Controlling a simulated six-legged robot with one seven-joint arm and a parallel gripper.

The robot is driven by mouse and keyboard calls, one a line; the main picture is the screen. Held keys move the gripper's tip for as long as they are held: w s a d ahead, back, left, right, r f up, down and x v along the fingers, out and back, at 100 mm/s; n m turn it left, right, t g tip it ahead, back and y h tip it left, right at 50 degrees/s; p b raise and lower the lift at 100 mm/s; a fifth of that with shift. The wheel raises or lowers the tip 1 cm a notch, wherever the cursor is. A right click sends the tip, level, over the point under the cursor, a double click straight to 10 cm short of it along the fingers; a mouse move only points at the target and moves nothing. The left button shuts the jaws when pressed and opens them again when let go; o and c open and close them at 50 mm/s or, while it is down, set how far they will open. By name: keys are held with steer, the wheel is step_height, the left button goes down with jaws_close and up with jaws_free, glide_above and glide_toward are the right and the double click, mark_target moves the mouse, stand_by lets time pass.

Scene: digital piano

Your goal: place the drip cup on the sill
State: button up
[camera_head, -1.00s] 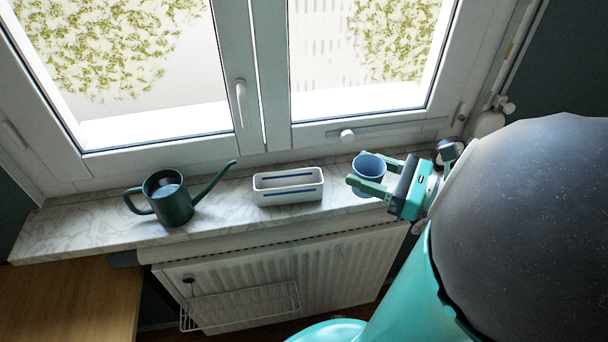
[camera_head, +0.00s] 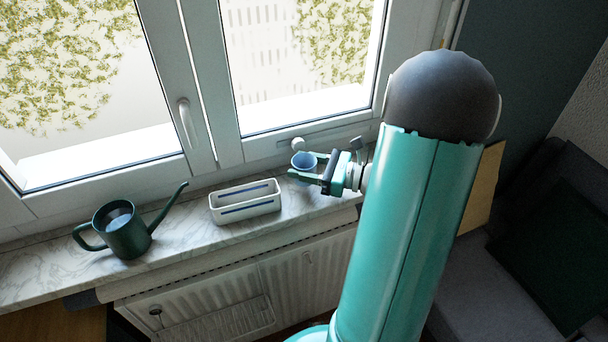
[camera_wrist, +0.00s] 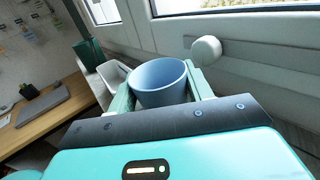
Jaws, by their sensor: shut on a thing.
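The drip cup (camera_head: 304,162) is a small blue cup, upright between the fingers of my gripper (camera_head: 306,168) near the right end of the marble sill (camera_head: 180,228). In the wrist view the blue cup (camera_wrist: 160,82) sits between the two green fingers (camera_wrist: 162,95), with its open top showing. My gripper is shut on it. In the head view the cup appears above or at the sill's surface; its base is hidden by the finger, so I cannot tell whether it touches.
A white planter box (camera_head: 245,201) stands on the sill left of the cup. A dark green watering can (camera_head: 126,232) stands further left. The window (camera_head: 290,70) rises behind, with a round white knob (camera_wrist: 206,50) close to the cup. A radiator (camera_head: 235,300) is below.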

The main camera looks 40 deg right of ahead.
steer(key=shift+w+d+f, duration=0.1)
steer(key=shift+w+f, duration=0.1)
steer(key=shift+f, duration=1.55)
steer(key=shift+f, duration=0.2)
steer(key=o, duration=1)
steer(key=shift+c, duration=0.2)
steer(key=shift+r, duration=0.25)
steer(key=v, duration=1.2)
